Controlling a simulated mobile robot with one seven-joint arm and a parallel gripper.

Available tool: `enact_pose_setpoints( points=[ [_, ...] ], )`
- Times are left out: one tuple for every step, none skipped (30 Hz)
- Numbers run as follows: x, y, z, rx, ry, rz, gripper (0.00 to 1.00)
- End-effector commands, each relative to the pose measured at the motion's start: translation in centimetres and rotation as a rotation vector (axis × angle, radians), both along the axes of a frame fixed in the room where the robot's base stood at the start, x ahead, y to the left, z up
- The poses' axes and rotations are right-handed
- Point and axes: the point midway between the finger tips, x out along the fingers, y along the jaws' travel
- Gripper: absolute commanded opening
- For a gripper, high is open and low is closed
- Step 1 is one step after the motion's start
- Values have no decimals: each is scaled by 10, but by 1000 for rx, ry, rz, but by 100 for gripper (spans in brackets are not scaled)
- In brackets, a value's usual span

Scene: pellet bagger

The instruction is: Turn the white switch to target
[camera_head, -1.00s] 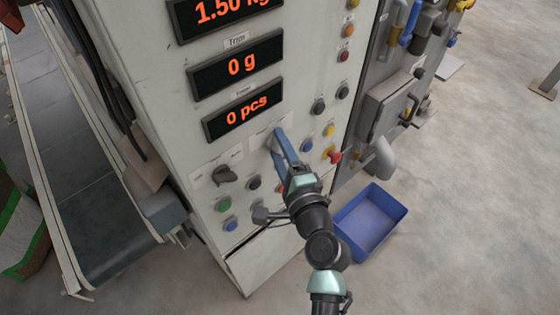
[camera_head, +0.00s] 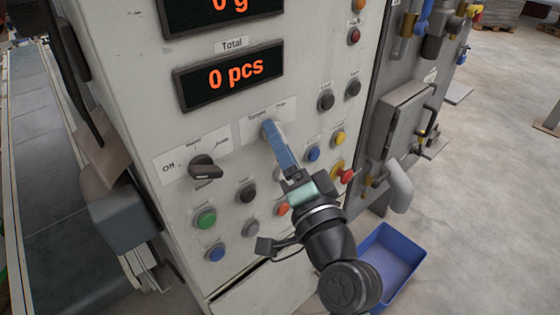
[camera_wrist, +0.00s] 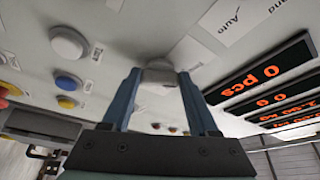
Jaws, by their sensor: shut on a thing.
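The white switch (camera_wrist: 160,72) is a small pale knob on the machine's panel, seen in the wrist view between the tips of two blue fingers. My gripper (camera_wrist: 158,88) is shut on it, one finger on each side. In the head view my gripper (camera_head: 271,132) reaches the white label plate (camera_head: 250,130) below the "0 pcs" display, and its fingers hide most of the switch. The plate's lettering is too small to read surely, and I cannot tell which mark the switch points at.
A black rotary switch (camera_head: 205,168) sits left of my gripper. Green (camera_head: 205,218), blue (camera_head: 313,154) and yellow (camera_head: 339,138) buttons and a red mushroom button (camera_head: 346,176) are close around. A blue bin (camera_head: 395,255) stands on the floor at right.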

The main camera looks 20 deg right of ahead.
Motion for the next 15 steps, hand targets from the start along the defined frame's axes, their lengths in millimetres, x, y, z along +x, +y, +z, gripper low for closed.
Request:
enact_pose_setpoints(
  points=[
    [0, 0, -5, -12, -3, -1, 4],
    [0, -1, -4, -19, -5, -1, 4],
    [0, -1, -4, -26, -8, -1, 4],
    [0, -1, -3, -31, -9, -1, 4],
    [0, -1, -3, -35, -11, -1, 4],
    [0, -1, -3, -39, -12, -1, 4],
    [0, -1, -2, -42, -12, 0, 4],
    [0, -1, -2, -44, -13, 0, 4],
    [0, -1, -2, -46, -13, -1, 4],
    [0, -1, -2, -47, -14, 0, 4],
    [0, -1, -2, -48, -14, -1, 4],
    [0, -1, -1, -48, -14, -1, 4],
    [0, -1, -1, -48, -14, -1, 4],
    [0, -1, -1, -48, -14, -1, 4],
    [0, -1, -1, -48, -14, -1, 4]
  ],
)
